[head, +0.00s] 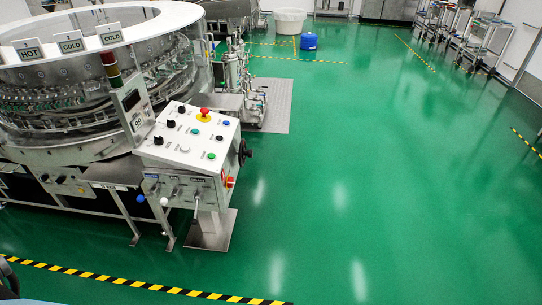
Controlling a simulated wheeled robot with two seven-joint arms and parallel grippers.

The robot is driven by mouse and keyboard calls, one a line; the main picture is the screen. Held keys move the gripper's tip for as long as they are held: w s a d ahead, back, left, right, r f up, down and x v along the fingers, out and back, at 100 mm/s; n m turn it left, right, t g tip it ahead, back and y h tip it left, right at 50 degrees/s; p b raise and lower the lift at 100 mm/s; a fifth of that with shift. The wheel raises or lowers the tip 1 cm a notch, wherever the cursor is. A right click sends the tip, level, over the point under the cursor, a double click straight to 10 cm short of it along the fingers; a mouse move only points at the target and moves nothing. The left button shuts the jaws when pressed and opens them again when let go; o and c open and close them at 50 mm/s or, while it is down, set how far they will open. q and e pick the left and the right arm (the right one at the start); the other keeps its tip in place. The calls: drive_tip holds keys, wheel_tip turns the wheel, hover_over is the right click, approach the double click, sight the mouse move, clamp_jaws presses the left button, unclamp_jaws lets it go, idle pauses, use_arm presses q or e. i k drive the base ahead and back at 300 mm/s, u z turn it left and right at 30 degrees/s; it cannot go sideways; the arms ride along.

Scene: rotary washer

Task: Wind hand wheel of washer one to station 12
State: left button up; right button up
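The washer (98,18) is a large round steel machine with glassware inside, at the left of the head view. Its white top rim carries signs reading HOT and COLD. A sloped white control console (190,140) stands at its front right. A small black hand wheel (244,152) sits on the console's right side, seen nearly edge-on, so its turn angle is hard to tell. A small number display (138,123) on the panel beside the console seems to read 09, but it is too small to be sure. Neither gripper is in view.
Green floor (350,190) is open to the right of the console. Yellow-black tape (130,284) crosses the floor in front. A steel pump unit (245,85) stands behind the console. A blue drum (308,41), a white tub (290,20) and carts (485,35) are farther back.

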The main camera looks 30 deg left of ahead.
sight(242, 152)
drive_tip(key=i, duration=1.65)
drive_tip(key=u, duration=1.35)
drive_tip(key=i, duration=1.05)
drive_tip(key=u, duration=1.05)
